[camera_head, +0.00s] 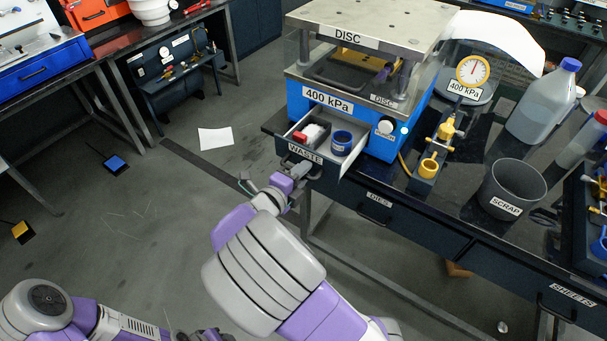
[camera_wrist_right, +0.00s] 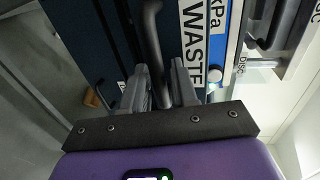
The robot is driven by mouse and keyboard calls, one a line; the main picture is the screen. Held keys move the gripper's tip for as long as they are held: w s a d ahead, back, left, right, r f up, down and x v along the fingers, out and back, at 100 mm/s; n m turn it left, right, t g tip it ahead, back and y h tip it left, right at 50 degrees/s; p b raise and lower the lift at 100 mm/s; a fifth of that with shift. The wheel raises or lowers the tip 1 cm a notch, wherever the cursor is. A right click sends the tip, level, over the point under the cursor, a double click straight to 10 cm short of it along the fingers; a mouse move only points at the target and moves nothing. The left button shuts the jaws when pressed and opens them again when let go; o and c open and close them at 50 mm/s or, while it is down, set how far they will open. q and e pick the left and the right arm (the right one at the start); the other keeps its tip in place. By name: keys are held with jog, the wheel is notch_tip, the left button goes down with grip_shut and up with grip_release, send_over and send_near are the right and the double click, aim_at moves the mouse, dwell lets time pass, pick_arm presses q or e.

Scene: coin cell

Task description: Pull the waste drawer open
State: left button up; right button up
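The waste drawer (camera_head: 352,160), with a white WASTE label on its front, stands out from under the blue press (camera_head: 345,108). Its inside shows, with a blue cup and red, white and dark items in it. My right gripper (camera_head: 301,170) is at the drawer's front, below the label. In the right wrist view the dark bar handle (camera_wrist_right: 152,35) runs down between the two grey fingers of my right gripper (camera_wrist_right: 160,90), which are closed around it.
The DIES drawer (camera_head: 378,203) is shut, to the right below the waste drawer. A grey SCRAP bin (camera_head: 513,188), a jug (camera_head: 543,102) and a yellow-fitted fixture (camera_head: 436,150) stand on the bench.

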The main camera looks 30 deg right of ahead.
jog(key=shift+o, duration=0.3)
jog(key=p+v, duration=0.2)
jog(key=v, duration=0.5)
jog(key=shift+s+a, duration=0.15)
jog(key=shift+a, duration=0.05)
notch_tip(320, 180, down, 23)
jog(key=w+n+y, duration=0.1)
jog(key=n+y, duration=0.7)
jog(key=n, duration=0.8)
jog(key=s+a+f+n+g+y, duration=0.3)
jog(key=s+a+f+n+y, duration=0.2)
jog(key=s, duration=0.3)
jog(key=s+a+f+n+g+y, duration=0.3)
jog(key=s+a+f+n+y, duration=0.2)
jog(key=s+n, duration=0.2)
jog(key=shift+s+f+g+p, duration=0.3)
jog(key=shift+s+f+p, duration=0.05)
